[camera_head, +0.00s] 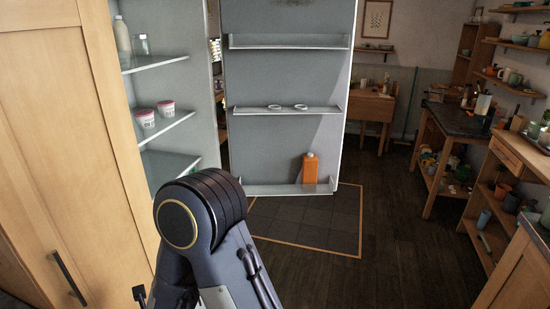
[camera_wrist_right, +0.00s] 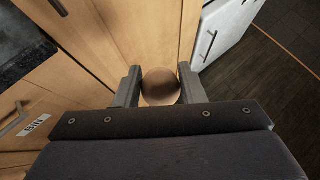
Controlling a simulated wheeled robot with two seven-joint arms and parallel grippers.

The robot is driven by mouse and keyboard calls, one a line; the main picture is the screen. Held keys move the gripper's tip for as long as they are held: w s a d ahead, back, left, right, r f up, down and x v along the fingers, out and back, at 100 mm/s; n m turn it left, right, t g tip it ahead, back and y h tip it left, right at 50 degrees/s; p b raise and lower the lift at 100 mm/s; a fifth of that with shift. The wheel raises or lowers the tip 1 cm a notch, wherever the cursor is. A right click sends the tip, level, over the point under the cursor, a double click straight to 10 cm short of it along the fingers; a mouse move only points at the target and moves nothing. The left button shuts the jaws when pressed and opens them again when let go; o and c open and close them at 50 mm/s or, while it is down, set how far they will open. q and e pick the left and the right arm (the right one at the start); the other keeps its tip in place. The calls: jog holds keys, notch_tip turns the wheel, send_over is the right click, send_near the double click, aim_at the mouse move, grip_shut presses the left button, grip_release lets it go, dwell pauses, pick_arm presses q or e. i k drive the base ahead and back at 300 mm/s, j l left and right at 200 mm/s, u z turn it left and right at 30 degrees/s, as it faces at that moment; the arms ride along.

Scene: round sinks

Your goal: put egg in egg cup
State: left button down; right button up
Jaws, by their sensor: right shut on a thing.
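My right gripper (camera_wrist_right: 160,84) is shut on the egg (camera_wrist_right: 161,92), a brown rounded thing held between its two fingers in the right wrist view. The egg's lower part is hidden by the wrist. Two small white ring-like things (camera_head: 274,107) sit on the middle shelf of the open fridge door; they may be egg holders, but they are too small to tell. I cannot make out an egg cup for sure. My left gripper does not show in either view.
The fridge door (camera_head: 285,75) stands open, with an orange carton (camera_head: 310,168) on its bottom shelf. Two tubs (camera_head: 146,118) and bottles stand on shelves inside. Wooden cabinets (camera_head: 75,130) are at left. Dark floor (camera_head: 400,240) is clear at right, beside stocked shelves.

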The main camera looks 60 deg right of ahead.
aim_at(301, 109)
jog(key=l+z, duration=0.2)
jog(key=z, duration=0.25)
jog(key=i+l+z, duration=0.15)
jog(key=z, duration=0.3)
jog(key=i+l+z, duration=0.1)
jog(key=z, duration=0.4)
jog(key=i+l+z, duration=0.1)
jog(key=z, duration=0.35)
jog(key=i+z, duration=0.15)
jog(key=z, duration=0.3)
jog(key=i+z, duration=0.15)
jog(key=i, duration=0.3)
jog(key=i+j+z, duration=0.15)
jog(key=i, duration=0.25)
jog(key=i+j+z, duration=0.15)
jog(key=i, duration=0.25)
jog(key=i+j+z, duration=0.2)
jog(key=i, duration=0.2)
